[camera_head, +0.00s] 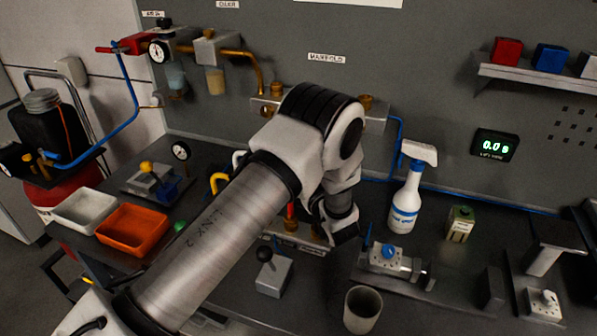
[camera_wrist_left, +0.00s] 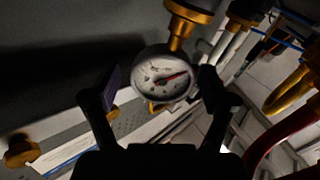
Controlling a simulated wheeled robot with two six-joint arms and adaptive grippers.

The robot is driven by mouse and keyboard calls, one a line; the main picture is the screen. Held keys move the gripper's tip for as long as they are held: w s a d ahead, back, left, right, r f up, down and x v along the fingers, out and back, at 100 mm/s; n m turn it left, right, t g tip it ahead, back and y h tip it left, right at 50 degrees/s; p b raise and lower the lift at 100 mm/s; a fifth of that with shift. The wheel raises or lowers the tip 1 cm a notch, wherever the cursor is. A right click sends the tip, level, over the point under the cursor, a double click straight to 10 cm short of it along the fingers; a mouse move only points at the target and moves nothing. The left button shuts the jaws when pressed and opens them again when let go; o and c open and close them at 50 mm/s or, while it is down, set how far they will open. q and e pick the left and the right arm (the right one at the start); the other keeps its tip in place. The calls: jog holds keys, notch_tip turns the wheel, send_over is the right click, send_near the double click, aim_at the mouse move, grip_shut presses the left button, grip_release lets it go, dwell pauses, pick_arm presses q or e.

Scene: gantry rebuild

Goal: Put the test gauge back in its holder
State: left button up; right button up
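In the left wrist view a round white-faced gauge (camera_wrist_left: 162,76) with a red needle sits on a brass fitting (camera_wrist_left: 186,24). I cannot tell for sure that it is the test gauge. My left gripper (camera_wrist_left: 160,88) has its fingers spread on either side of the gauge. A gap shows on the left of the dial; the right finger looks very close to its rim. In the head view my left arm reaches across the middle, and my left gripper (camera_head: 345,228) points down below the manifold (camera_head: 265,108). The arm hides this gauge there. No gauge holder is clearly identifiable. My right gripper is out of view.
Another gauge (camera_head: 181,150) stands at the back left of the bench, near a yellow-knobbed block (camera_head: 150,176). An orange tray (camera_head: 132,229) and a white tray (camera_head: 84,210) lie left. A spray bottle (camera_head: 407,190), a valve fixture (camera_head: 388,262) and a cup (camera_head: 362,309) stand right of the arm.

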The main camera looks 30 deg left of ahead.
pick_arm(q)
jog(key=shift+s+f, duration=0.15)
jog(key=shift+f, duration=0.35)
notch_tip(320, 180, up, 11)
jog(key=shift+w, duration=0.2)
jog(key=shift+f, duration=0.1)
